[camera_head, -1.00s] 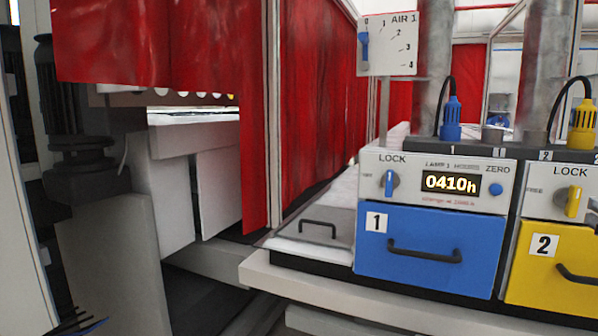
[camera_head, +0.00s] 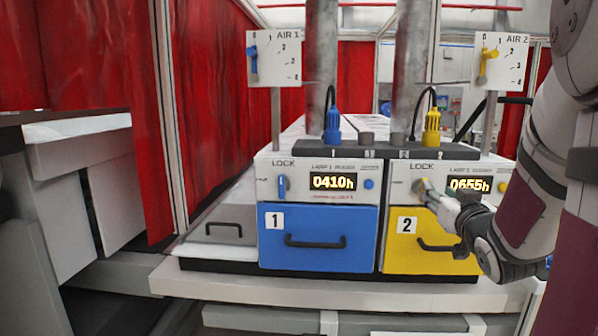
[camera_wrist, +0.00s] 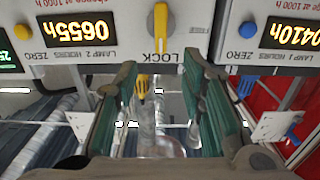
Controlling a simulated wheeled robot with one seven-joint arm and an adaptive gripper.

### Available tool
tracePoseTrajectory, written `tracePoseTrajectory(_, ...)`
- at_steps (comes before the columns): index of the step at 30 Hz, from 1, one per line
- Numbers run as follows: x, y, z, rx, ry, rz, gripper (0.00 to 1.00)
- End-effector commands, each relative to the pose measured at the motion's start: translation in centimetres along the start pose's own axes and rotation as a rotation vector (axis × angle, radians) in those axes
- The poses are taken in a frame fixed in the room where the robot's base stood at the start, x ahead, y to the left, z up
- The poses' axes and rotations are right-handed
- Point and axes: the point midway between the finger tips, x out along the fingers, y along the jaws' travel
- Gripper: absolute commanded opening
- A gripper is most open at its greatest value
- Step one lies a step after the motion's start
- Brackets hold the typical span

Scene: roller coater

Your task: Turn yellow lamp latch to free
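The yellow lamp latch (camera_head: 421,186) is on the white panel above the yellow drawer marked 2 (camera_head: 402,252). In the wrist view, which is upside down, the latch (camera_wrist: 160,24) stands in line with the word LOCK. My gripper (camera_head: 435,194) is in front of this panel, close to the latch, and partly covers it in the head view. In the wrist view my gripper (camera_wrist: 160,66) is open, its green-padded fingers apart on either side of the latch's line. Nothing is between the fingers, and they look short of the latch. The FREE label is not legible now.
The lamp 2 display (camera_head: 470,184) reads 0655h, right of the latch. The blue drawer (camera_head: 316,236) and blue latch (camera_head: 283,187) are to the left. A drawer handle (camera_head: 440,246) sticks out below my gripper. Air dials (camera_head: 273,58) stand above on posts.

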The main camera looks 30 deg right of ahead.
Motion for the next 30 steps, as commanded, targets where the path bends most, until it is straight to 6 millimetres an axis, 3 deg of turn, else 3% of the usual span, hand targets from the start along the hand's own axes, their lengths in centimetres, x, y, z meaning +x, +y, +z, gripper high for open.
tracePoseTrajectory(6, 4.4, -0.1, 0.1, -0.001, -0.001, -0.002, 0.37)
tracePoseTrajectory(12, 7.1, -0.1, 0.1, 0.0, -0.002, -0.001, 0.37)
tracePoseTrajectory(18, 8.2, -0.1, 0.1, 0.0, -0.001, -0.002, 0.37)
tracePoseTrajectory(26, 8.3, -0.1, 0.1, 0.0, 0.0, -0.001, 0.37)
tracePoseTrajectory(30, 8.3, -0.1, 0.1, 0.0, -0.001, -0.001, 0.07)
